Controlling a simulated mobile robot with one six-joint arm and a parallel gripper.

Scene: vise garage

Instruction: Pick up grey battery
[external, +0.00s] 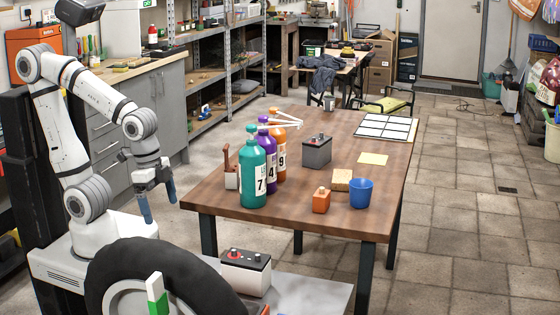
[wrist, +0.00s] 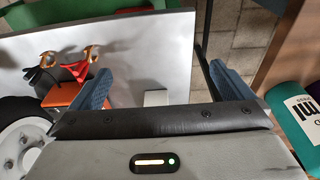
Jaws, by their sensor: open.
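The grey battery (external: 317,150) stands upright on the wooden table, right of the numbered bottles, with dark terminals on top. It cannot be made out in the wrist view. My gripper (external: 158,206) hangs pointing down beside the left end of the table, well apart from the battery. Its two blue fingers are spread with nothing between them. In the wrist view my gripper (wrist: 165,85) shows the fingers wide apart over a grey surface.
Teal, purple and orange bottles (external: 252,172) stand between my gripper and the battery. A blue cup (external: 361,193), an orange item (external: 321,201), a sponge (external: 342,180) and a yellow sheet (external: 373,159) lie nearer the front right. A white-bodied battery (external: 246,272) stands below the table's front edge.

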